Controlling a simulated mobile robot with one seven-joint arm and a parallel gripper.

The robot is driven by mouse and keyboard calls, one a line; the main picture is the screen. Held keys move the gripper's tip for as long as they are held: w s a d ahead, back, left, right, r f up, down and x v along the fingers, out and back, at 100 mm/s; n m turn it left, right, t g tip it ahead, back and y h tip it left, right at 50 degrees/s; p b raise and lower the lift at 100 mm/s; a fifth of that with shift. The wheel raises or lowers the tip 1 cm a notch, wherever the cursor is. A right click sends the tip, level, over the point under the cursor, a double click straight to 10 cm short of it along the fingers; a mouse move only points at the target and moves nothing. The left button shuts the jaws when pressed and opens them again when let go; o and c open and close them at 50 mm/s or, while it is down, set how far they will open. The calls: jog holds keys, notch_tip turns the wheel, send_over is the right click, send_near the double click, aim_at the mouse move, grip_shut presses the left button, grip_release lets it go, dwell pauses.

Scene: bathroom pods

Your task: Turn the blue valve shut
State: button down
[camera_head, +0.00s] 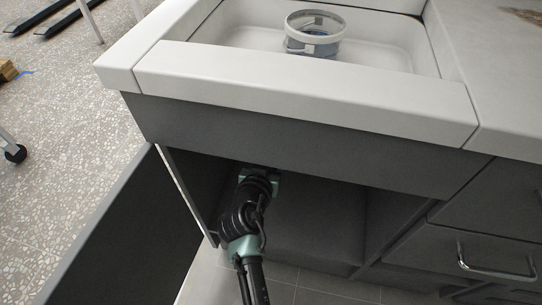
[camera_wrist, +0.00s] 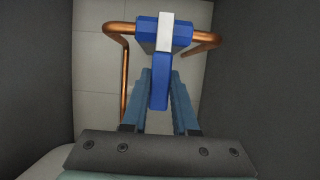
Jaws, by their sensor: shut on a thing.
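The blue valve shows in the wrist view, with a blue body (camera_wrist: 182,35) on a copper pipe and a blue handle (camera_wrist: 160,82) pointing toward me. A pale grey block sits across the middle of the body. My gripper (camera_wrist: 160,90) is shut on the handle, with one finger on each side of it. In the head view my arm reaches into the open cabinet under the sink, and its wrist (camera_head: 258,185) is at the opening. The valve and my fingertips are hidden there by the cabinet and my arm.
The copper pipe (camera_wrist: 125,75) bends down on the left of the valve. Dark cabinet walls stand close on both sides. The cabinet door (camera_head: 125,235) hangs open at left. A bucket (camera_head: 315,35) stands in the sink (camera_head: 250,35). A drawer handle (camera_head: 497,268) sticks out at right.

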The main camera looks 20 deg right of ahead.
jog(key=c, duration=0.7)
grip_release()
jog(key=p+v, duration=0.4)
jog(key=v, duration=0.9)
jog(key=shift+w+a+f, duration=0.1)
jog(key=shift+a, duration=0.05)
